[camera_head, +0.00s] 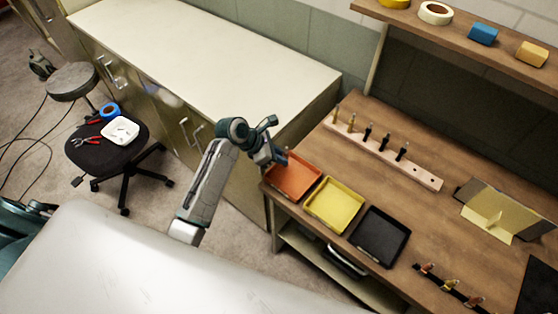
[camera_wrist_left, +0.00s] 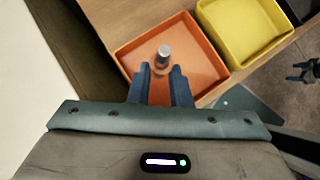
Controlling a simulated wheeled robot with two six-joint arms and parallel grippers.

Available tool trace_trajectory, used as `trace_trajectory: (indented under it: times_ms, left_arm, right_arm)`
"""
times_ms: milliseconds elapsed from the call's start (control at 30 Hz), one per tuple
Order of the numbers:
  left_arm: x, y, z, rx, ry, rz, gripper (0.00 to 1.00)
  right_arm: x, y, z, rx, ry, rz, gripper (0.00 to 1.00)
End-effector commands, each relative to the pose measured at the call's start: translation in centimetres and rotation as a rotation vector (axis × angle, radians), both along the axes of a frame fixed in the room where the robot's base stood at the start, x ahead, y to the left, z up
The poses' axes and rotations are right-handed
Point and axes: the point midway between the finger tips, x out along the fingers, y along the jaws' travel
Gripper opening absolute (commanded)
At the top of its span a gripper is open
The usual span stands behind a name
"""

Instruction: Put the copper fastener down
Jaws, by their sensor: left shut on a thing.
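My left gripper (camera_head: 281,159) is at the far left corner of the orange tray (camera_head: 294,181) in the head view. In the left wrist view, my left gripper (camera_wrist_left: 161,75) is shut on the copper fastener (camera_wrist_left: 164,56), a small pin with a grey metal end and a copper-coloured part near the fingertips. The fastener shows over the inside of the orange tray (camera_wrist_left: 205,88). Whether it touches the tray floor cannot be told. The fastener is too small or hidden to make out in the head view.
A yellow tray (camera_head: 334,204) and a black tray (camera_head: 379,237) stand beside the orange one along the bench edge. A wooden rack (camera_head: 383,151) with several upright pins stands behind. A white-topped cabinet (camera_head: 200,50) is at left.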

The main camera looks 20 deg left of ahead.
Motion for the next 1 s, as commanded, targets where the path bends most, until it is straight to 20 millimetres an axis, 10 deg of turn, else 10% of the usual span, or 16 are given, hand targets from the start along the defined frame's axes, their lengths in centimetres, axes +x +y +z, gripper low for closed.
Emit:
trace_trajectory:
  times_ms: [767, 800, 900, 1000]
  left_arm:
    - [0.4, 0.4, -3.9, 0.0, 0.0, 0.0, 0.0]
    - [0.4, 0.4, -3.9, -0.001, -0.001, 0.0, 0.22]
    - [0.4, 0.4, -3.9, 0.0, 0.0, 0.0, 0.4]
    - [0.4, 0.4, -3.9, 0.0, 0.0, 0.0, 0.4]
  right_arm:
    - [0.0, 1.2, -0.1, 0.013, -0.001, -0.004, 0.63]
    - [0.0, 1.2, -0.1, 0.012, -0.001, -0.004, 0.63]
    - [0.0, 1.0, -0.1, 0.01, 0.0, -0.003, 0.63]
    - [0.0, 0.7, 0.0, 0.007, 0.0, -0.002, 0.63]
